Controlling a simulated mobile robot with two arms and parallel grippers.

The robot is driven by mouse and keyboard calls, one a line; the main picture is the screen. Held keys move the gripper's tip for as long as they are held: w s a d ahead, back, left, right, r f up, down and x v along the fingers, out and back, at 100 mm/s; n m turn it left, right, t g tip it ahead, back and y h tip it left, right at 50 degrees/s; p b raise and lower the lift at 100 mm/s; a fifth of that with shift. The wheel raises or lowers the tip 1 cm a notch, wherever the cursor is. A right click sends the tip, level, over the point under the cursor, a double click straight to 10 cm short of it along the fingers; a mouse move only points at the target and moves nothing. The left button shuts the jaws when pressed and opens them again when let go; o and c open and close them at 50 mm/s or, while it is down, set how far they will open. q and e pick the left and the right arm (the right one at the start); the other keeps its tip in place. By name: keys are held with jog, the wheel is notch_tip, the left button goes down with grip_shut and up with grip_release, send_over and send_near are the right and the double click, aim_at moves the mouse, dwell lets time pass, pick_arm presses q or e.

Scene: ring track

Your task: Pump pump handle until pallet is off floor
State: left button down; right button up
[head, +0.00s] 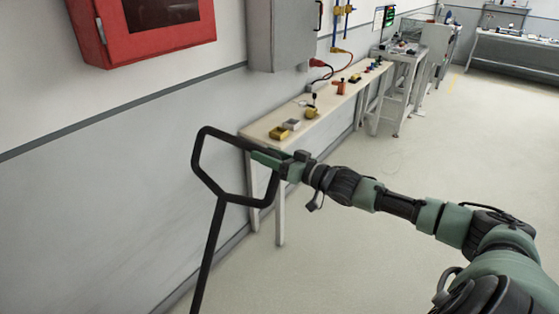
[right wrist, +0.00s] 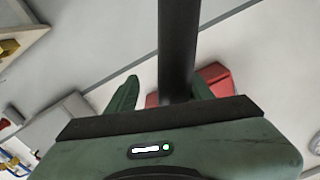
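The pump handle (head: 208,250) is a black bar with an open, angular loop at its top, standing at left centre in the head view. My right gripper (head: 266,159) is at the right side of the loop. In the right wrist view, the dark handle bar (right wrist: 178,45) runs between the two green fingers of the right gripper (right wrist: 165,88). The left finger stands apart from the bar, with a visible gap, so the gripper looks open around it. The pallet and the pump's lower part are out of view. My left gripper is not in view.
A narrow wall table (head: 262,128) with small parts stands just behind the handle. A red cabinet (head: 140,28) and a grey box (head: 282,35) hang on the wall. Workbenches (head: 405,85) stand farther back. Open floor (head: 400,160) lies to the right.

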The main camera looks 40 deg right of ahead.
jog(key=v, duration=0.4)
jog(key=shift+s+d+f, duration=0.1)
jog(key=shift+s, duration=0.15)
jog(key=shift+r+v, duration=0.2)
jog(key=shift+v, duration=0.9)
jog(key=p+v, duration=0.9)
jog(key=p, duration=0.1)
jog(key=shift+r, duration=0.1)
